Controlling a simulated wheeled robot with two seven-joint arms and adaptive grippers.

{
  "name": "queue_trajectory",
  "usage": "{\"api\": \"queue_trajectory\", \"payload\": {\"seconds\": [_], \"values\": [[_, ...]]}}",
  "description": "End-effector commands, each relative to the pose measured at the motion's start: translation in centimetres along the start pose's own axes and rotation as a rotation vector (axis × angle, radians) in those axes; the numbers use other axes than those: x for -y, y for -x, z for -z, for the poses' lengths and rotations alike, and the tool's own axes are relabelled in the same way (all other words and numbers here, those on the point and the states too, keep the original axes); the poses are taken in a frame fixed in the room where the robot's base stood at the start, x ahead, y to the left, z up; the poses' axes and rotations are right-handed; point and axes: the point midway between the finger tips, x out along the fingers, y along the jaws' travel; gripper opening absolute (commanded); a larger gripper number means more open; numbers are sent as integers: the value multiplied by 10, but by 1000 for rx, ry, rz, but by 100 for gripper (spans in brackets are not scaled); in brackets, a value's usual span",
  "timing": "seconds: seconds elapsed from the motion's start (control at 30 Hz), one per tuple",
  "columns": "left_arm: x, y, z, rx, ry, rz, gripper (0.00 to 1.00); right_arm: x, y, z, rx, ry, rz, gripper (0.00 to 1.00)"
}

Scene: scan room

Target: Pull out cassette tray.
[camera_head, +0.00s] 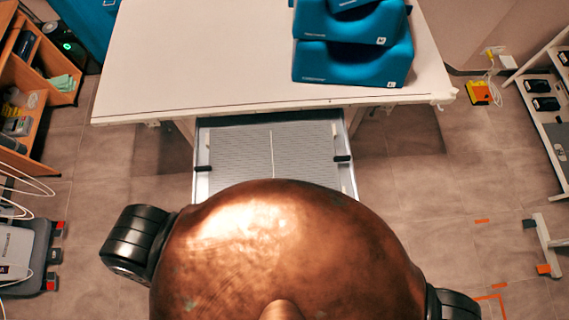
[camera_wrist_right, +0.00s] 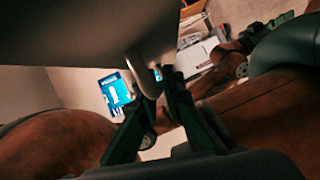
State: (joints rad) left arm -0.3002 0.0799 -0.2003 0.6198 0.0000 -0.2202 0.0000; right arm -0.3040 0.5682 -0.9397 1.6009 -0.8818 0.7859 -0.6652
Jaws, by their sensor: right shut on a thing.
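The cassette tray (camera_head: 238,150) is a flat grey panel in a light metal frame. In the head view it sticks out from under the front edge of the white table, and its near end is hidden behind my copper body. A small dark clip shows on each side. In the right wrist view my right gripper (camera_wrist_right: 160,82) has its dark fingers closed on a curved pale handle (camera_wrist_right: 142,72) under a large dark flat surface, which seems to be the tray's underside. My left gripper is not clearly seen in either view.
The white table (camera_head: 200,55) carries stacked blue foam blocks (camera_head: 353,62) at its right. A wooden shelf unit (camera_head: 45,70) stands at the left, a grey device (camera_head: 22,250) below it, and a rack (camera_head: 550,110) at the right. Floor is clear on both sides of the tray.

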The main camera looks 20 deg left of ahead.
Motion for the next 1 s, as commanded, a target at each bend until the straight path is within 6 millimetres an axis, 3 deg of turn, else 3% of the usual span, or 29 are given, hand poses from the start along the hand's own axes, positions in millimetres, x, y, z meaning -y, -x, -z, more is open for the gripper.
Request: {"api": "queue_trajectory", "payload": {"seconds": [0.2,0.57,0.6,0.83,1.0], "values": [[0,1,-1,1,1,0,40,1,3,10,-12,1,0,0],[0,1,-1,1,1,0,40,1,3,9,-7,2,0,0],[0,1,-1,1,1,0,40,1,3,8,-7,2,0,8],[0,1,0,0,0,0,40,1,3,8,-5,2,-1,24],[0,1,0,-1,1,0,40,1,3,7,-4,3,-1,25]]}}
